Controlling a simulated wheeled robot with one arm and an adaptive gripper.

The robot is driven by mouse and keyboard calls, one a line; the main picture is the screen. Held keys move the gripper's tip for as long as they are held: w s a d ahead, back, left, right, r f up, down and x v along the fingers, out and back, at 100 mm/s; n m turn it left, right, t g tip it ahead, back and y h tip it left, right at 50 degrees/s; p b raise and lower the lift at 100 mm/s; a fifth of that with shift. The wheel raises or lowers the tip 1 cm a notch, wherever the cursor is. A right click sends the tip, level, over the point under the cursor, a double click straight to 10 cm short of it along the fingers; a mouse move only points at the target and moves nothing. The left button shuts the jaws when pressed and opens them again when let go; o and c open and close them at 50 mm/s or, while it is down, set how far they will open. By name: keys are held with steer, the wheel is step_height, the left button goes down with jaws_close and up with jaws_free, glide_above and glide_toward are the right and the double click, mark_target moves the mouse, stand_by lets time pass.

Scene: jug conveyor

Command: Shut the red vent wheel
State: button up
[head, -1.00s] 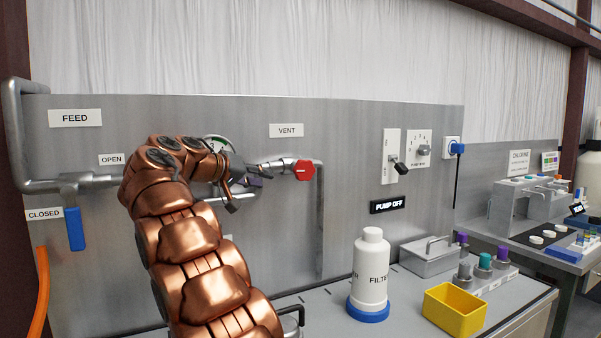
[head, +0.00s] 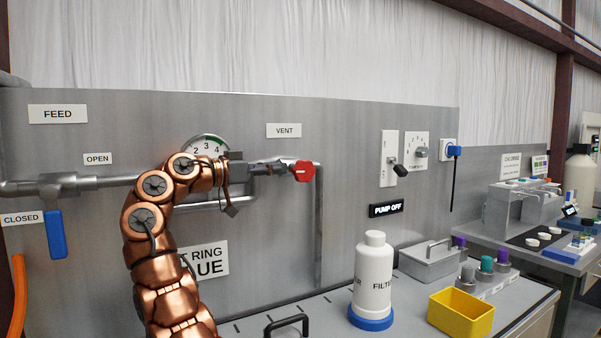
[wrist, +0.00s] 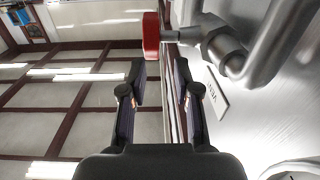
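The red vent wheel (head: 304,171) sits on a grey pipe below the VENT label (head: 284,130). My gripper (head: 287,166) points right, with its fingers close to the left side of the wheel in the head view. In the wrist view, my gripper (wrist: 160,72) is open, with a gap between its two dark fingers. There the red wheel (wrist: 151,36) is just beyond the fingertips, slightly left of the gap's middle, and nothing is held. Whether a finger touches the wheel cannot be told.
A pressure gauge (head: 207,148) is behind my arm. The blue FEED lever (head: 56,234) hangs down at left. The white filter jug (head: 373,275), a yellow bin (head: 461,313) and a grey metal box (head: 427,261) stand on the bench.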

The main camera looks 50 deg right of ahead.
mark_target(294, 170)
steer(key=shift+s+f+m, duration=0.25)
steer(key=shift+s+m, duration=0.15)
steer(key=shift+d, duration=0.15)
steer(key=shift+p+x, duration=0.75)
steer(key=shift+x, duration=3.05)
steer(key=shift+s+f, duration=0.1)
steer(key=shift+s, duration=0.1)
steer(key=shift+g, duration=0.3)
jaws_close()
